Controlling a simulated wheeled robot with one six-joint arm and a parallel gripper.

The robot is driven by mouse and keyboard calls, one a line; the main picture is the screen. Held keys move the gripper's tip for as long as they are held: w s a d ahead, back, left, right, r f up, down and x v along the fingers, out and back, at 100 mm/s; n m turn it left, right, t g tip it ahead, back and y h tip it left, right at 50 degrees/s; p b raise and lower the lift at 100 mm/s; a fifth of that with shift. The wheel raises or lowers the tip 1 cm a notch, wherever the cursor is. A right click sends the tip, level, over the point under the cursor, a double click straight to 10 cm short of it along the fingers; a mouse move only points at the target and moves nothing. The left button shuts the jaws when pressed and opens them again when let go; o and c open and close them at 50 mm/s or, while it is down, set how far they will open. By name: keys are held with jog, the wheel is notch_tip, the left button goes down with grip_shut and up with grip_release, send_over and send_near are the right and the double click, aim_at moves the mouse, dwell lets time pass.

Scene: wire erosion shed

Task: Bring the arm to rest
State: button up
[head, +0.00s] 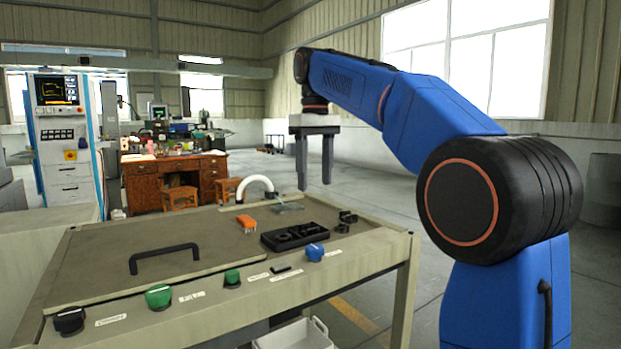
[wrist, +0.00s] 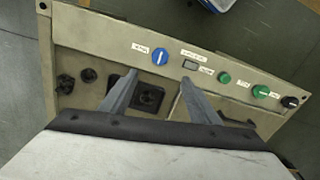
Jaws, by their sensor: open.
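My arm is blue with dark joints and reaches in from the right of the head view, bent over at the top. My gripper (head: 314,186) hangs from its end, pointing down, above the back right of the bench. Its two grey fingers are apart with nothing between them. In the wrist view my gripper (wrist: 158,84) also shows two spread, empty fingers, with the bench's control edge beyond them.
The bench (head: 110,255) has a raised black handle (head: 165,257), a black tray (head: 295,235), an orange item (head: 246,221), small black parts (head: 347,217) and a curved white hose (head: 257,182). Knobs line its front. A white bin (head: 293,335) is below. Air around my gripper is clear.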

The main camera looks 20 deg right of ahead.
jog(key=s+d+f+m+t, duration=0.2)
jog(key=s+d+f, duration=0.1)
jog(key=s+f, duration=1.3)
jog(key=s+d+f+m+t, duration=0.2)
jog(key=s+d+f+m, duration=0.1)
jog(key=s+f, duration=1.4)
jog(key=shift+d+f+m+t, duration=0.3)
jog(key=shift+d+f+t, duration=0.15)
jog(key=shift+f, duration=0.35)
